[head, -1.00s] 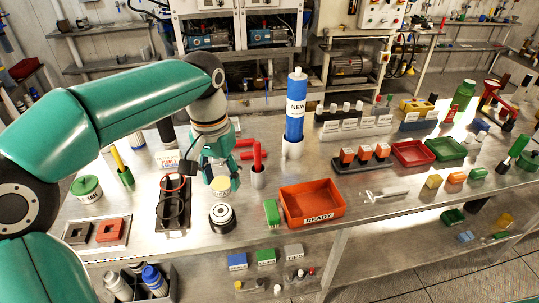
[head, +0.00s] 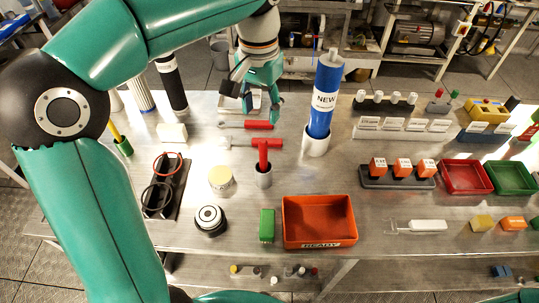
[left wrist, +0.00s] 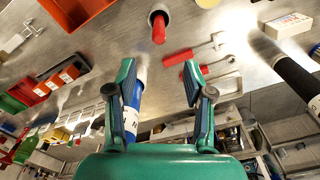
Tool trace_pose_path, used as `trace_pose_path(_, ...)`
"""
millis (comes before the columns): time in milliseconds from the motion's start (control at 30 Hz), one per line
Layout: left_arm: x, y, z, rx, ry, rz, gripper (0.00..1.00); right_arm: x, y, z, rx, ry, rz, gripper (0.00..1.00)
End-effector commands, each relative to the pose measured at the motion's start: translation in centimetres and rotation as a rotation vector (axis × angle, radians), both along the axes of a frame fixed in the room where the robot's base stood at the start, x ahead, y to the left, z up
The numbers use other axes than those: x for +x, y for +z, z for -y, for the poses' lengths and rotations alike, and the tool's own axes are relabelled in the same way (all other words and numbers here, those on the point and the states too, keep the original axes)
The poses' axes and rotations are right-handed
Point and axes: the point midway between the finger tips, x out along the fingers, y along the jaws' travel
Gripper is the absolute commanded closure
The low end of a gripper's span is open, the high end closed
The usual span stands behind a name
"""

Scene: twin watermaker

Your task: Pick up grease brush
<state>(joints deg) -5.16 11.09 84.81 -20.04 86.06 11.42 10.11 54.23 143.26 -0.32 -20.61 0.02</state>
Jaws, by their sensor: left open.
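I cannot tell for sure which item is the grease brush. A red handle (head: 263,152) stands upright in a small pale cup (head: 264,177) mid-table; its lower end is hidden in the cup. The red handle also shows at the top of the left wrist view (left wrist: 158,27). A yellow handle (head: 115,131) stands in a green holder (head: 125,147) at the left. My left gripper (head: 260,108) is open and empty, above the table's far edge, beyond the red-handled tools. In the left wrist view its fingers (left wrist: 158,68) stand apart. My right gripper is not in view.
Two red-handled tools (head: 245,125) lie flat behind the cup. A tall blue "NEW" cylinder (head: 325,95) stands close right of my gripper. An orange "READY" tray (head: 290,222), a green block (head: 267,225) and a dark round part (head: 210,220) are in front. A black cylinder (head: 172,85) stands left.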

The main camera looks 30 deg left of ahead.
Motion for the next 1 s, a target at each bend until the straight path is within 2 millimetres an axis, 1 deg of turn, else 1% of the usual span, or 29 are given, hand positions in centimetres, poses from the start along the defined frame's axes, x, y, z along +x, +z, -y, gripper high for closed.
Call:
trace_pose_path(33, 0.0, -1.1, 0.0, 0.0, -0.001, -0.007, 0.48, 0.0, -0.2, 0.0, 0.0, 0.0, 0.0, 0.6)
trace_pose_path(200, 0.1, -4.8, 0.1, 0.0, -0.002, -0.009, 0.48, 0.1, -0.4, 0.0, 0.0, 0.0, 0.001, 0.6)
trace_pose_path(400, 0.2, -8.6, 0.1, 0.0, -0.002, -0.007, 0.48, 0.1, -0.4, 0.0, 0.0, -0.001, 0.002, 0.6)
trace_pose_path(500, 0.2, -9.7, 0.1, 0.001, -0.002, -0.005, 0.48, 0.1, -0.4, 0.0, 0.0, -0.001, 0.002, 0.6)
trace_pose_path(767, 0.1, -11.3, 0.1, -0.001, -0.002, -0.007, 0.48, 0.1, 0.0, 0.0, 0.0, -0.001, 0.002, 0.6)
trace_pose_path(900, -0.1, -13.3, 0.2, 0.0, -0.002, -0.008, 0.48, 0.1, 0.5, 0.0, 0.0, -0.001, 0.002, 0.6)
trace_pose_path(1000, -0.1, -14.7, 0.2, -0.001, -0.001, -0.007, 0.48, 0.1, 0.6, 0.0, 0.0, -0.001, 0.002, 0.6)
